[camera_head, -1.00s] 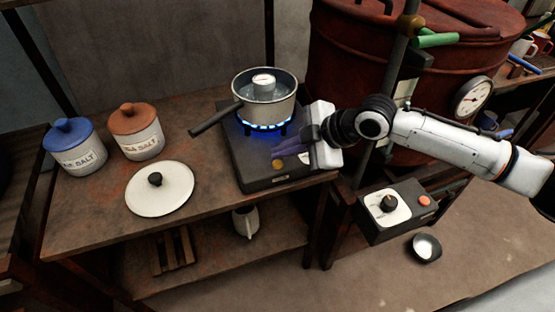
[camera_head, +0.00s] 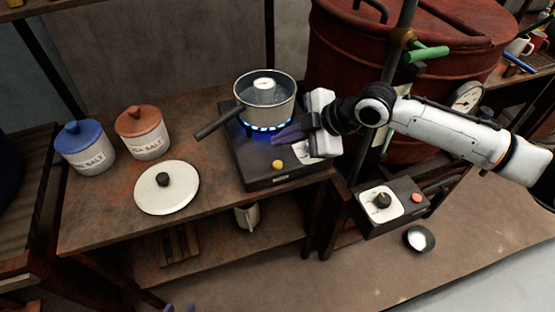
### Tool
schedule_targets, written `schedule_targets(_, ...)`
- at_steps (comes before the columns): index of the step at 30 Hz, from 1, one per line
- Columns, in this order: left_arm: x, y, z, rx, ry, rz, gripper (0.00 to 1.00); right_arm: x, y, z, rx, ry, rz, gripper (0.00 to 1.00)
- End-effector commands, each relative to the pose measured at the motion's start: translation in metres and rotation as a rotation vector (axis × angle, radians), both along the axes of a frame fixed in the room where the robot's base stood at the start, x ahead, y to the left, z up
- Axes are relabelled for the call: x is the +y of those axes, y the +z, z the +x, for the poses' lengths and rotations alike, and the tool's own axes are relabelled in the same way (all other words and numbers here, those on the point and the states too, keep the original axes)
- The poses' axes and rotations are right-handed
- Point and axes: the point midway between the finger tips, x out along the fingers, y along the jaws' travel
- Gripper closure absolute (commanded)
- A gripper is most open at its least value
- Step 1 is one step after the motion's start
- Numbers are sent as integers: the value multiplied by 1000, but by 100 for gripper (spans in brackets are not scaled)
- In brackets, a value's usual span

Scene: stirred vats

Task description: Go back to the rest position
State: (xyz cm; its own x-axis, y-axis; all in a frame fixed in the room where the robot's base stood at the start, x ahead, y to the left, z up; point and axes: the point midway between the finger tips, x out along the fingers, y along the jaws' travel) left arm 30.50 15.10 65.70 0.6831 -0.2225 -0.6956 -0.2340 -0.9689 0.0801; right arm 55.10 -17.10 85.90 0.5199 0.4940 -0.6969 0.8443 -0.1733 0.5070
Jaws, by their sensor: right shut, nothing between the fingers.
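My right gripper (camera_head: 284,136) is shut and empty, its purple fingers pointing left in front of the burner. It appears above the black stove (camera_head: 262,178); I cannot tell whether it touches. A steel pot (camera_head: 284,94) of liquid, with a round white-topped object inside, sits on the stove over a blue flame. The pot's dark handle points left. My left gripper (camera_head: 180,308) shows only as small purple tips at the bottom edge; the rest is cut off, so its opening is unclear.
On the wooden table (camera_head: 110,222) are a blue-lidded jar (camera_head: 86,155), a brown-lidded jar (camera_head: 144,140) and a white lid (camera_head: 152,200). A mug (camera_head: 248,217) stands below. A control box (camera_head: 392,207) and rusty vat (camera_head: 345,60) are at right. A bowl (camera_head: 420,238) is on the floor.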

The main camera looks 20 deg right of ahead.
Motion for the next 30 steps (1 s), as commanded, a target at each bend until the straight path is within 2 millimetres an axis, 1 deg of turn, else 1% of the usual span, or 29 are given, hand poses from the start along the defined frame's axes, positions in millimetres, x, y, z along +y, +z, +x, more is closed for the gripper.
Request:
schedule_targets(17, 0, 0, 0, 0, 0, 0, 69, 0, 0, 0, 0, 0, 0, 100)
schedule_targets(20, 0, -1, 0, 1, 0, 0, 69, 5, -5, -3, 5, -3, 12, 100)
schedule_targets(23, 1, -3, -1, 2, 2, 1, 69, 23, -22, -12, 23, -21, 60, 100)
schedule_targets(27, 3, -7, -2, 5, 7, 3, 69, 60, -57, -36, 69, -100, 189, 100)
schedule_targets(30, 5, -11, -3, 7, 9, 3, 69, 78, -78, -54, 104, -189, 286, 100)
